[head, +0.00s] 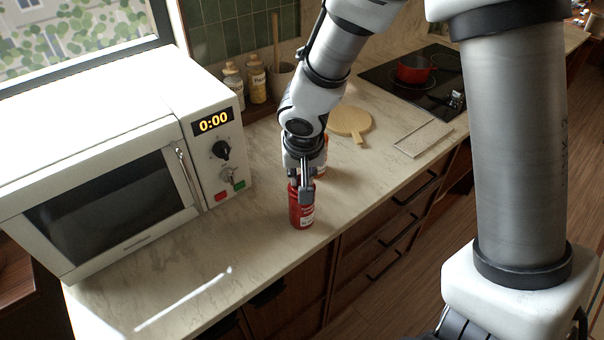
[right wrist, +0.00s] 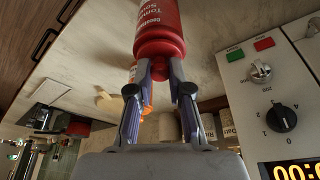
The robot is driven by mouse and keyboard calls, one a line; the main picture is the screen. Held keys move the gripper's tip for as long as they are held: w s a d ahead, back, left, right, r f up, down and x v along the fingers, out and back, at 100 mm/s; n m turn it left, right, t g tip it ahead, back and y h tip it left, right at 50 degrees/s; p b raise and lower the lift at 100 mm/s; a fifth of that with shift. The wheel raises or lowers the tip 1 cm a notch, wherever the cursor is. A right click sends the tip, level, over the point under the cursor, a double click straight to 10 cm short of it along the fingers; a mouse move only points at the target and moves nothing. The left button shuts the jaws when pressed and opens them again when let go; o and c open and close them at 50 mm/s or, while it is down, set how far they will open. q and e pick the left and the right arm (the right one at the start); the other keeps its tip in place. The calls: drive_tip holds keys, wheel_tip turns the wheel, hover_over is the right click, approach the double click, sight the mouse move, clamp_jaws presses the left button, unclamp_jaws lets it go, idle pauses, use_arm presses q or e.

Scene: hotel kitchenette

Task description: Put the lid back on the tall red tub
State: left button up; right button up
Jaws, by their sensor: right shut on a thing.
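The tall red tub (head: 301,215) with a white label stands upright on the counter, near its front edge, right of the microwave. It also shows upside down at the top of the right wrist view (right wrist: 158,14). My right gripper (head: 304,192) points straight down over it. Its fingers are shut on the red lid (right wrist: 160,50), which is at the tub's top in line with the body. I cannot tell whether it is fully seated. The fingers hide most of the lid in the head view. My left gripper is not in view.
A white microwave (head: 110,150) stands close on the left. An orange-topped container (head: 322,160) is just behind the tub. A round wooden board (head: 350,121), a light tray (head: 423,137) and a hob with a red pot (head: 413,70) are farther right. The front-left counter is clear.

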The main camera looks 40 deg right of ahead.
drive_tip(key=shift+f+b, duration=0.15)
drive_tip(key=shift+b, duration=0.4)
idle(0.7)
drive_tip(key=o, duration=1.3)
drive_tip(key=shift+r+p, duration=2.85)
drive_tip(key=shift+r, duration=0.75)
drive_tip(key=shift+f, duration=0.1)
clamp_jaws()
